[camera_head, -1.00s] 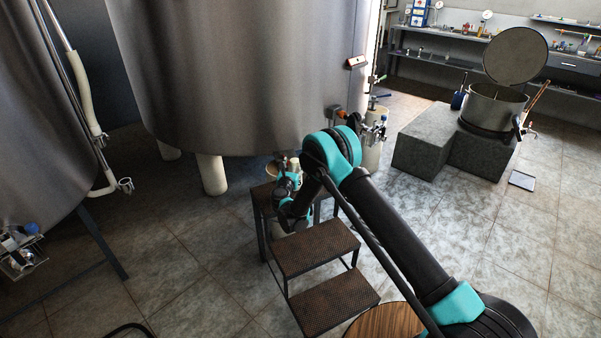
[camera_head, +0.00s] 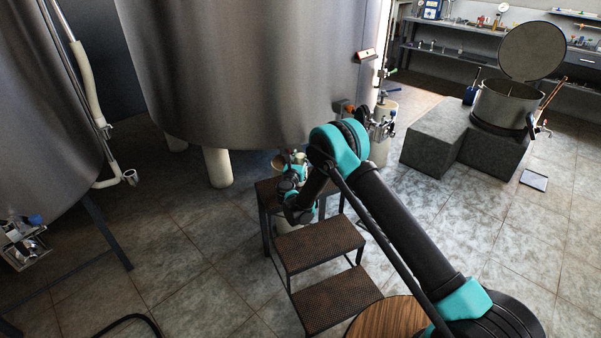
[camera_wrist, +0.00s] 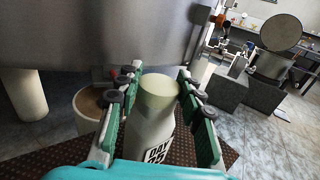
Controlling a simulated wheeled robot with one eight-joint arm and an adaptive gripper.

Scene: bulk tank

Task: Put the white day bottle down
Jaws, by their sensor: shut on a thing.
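The white day bottle (camera_wrist: 152,122) has a pale greenish cap and a label reading "DAY" and what looks like "25". In the wrist view it stands upright between the two green-padded fingers of my gripper (camera_wrist: 158,105), which is shut on it. Below and around it is the brown textured top of the step stand (camera_wrist: 205,163). Whether the bottle's base touches that top is hidden. In the head view my gripper (camera_head: 290,178) is small, over the stand's top step (camera_head: 268,188), and my arm hides most of the bottle there.
A tan-filled round container (camera_wrist: 88,106) stands left of the bottle on the stand. The large steel tank (camera_head: 240,70) rises close behind. Lower steps (camera_head: 318,240) descend toward me. Grey blocks (camera_head: 435,140) with a lidded pot (camera_head: 503,103) stand at right; tiled floor lies between.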

